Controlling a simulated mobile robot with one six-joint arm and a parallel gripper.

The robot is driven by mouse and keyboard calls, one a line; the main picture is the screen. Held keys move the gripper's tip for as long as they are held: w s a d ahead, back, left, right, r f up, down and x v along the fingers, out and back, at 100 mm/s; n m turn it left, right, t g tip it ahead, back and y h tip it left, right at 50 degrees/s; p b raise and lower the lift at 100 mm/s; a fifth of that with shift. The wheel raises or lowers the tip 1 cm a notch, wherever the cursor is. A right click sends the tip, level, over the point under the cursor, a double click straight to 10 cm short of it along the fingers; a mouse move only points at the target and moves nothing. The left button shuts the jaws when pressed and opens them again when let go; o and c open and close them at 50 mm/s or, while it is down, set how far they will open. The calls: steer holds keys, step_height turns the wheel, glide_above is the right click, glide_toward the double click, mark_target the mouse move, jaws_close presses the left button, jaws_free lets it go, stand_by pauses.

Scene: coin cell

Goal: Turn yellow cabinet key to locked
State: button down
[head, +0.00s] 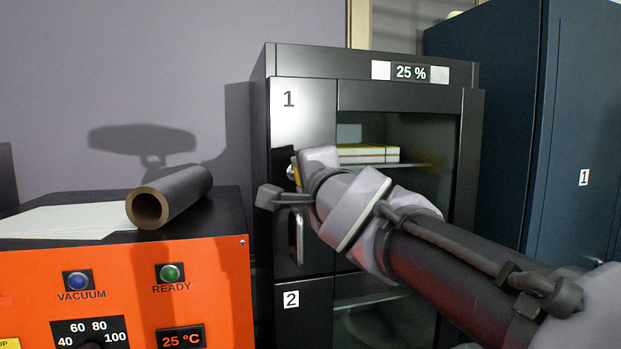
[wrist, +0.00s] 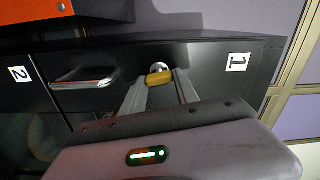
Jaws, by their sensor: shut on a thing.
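The yellow key (wrist: 159,78) sits in a round silver lock (wrist: 159,67) on the black door marked 1 (wrist: 205,62). In the wrist view, which is turned on its side, the key's head lies crosswise between the two fingers of my gripper (wrist: 158,84). My gripper is shut on the key, with a finger at each end of its head. In the head view, a bit of the lock (head: 291,173) shows beside my wrist on door 1 (head: 303,120). My arm hides most of the key and the fingers there. No lock marking is readable.
A bar handle (head: 299,237) is on door 1 below the lock, with door 2 (head: 305,315) underneath. A glass door (head: 420,200) is to the right. An orange machine (head: 120,275) bearing a dark roll (head: 175,195) stands left. A blue cabinet (head: 570,120) stands right.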

steer(key=shift+m, duration=1)
steer(key=c, duration=0.9)
jaws_free()
steer(key=p+v, duration=0.5)
steer(key=v, duration=1.2)
steer(key=s+d+f+n+g+h+b, duration=0.1)
steer(key=s+d+f+n+g, duration=0.1)
steer(key=f, duration=0.9)
steer(key=s+d+f+n+g+h+b, duration=0.1)
steer(key=s+f+n+g, duration=0.4)
steer(key=f, duration=0.7)
steer(key=s+d+f+n+g+h+b, duration=0.1)
steer(key=s+d+f+n+g+b, duration=0.1)
steer(key=s+f, duration=0.5)
steer(key=shift+s+d+f+n+g+b, duration=0.2)
steer(key=shift+d+f+g, duration=0.25)
steer(key=shift+f, duration=0.3)
steer(key=shift+w+d+f+n+g+b, duration=0.1)
steer(key=shift+d+f+n+g, duration=0.25)
steer(key=shift+f, duration=0.4)
steer(key=shift+s+d+f+n+g+b, duration=0.15)
steer(key=shift+d+f+g, duration=0.2)
steer(key=shift+f+g, duration=0.25)
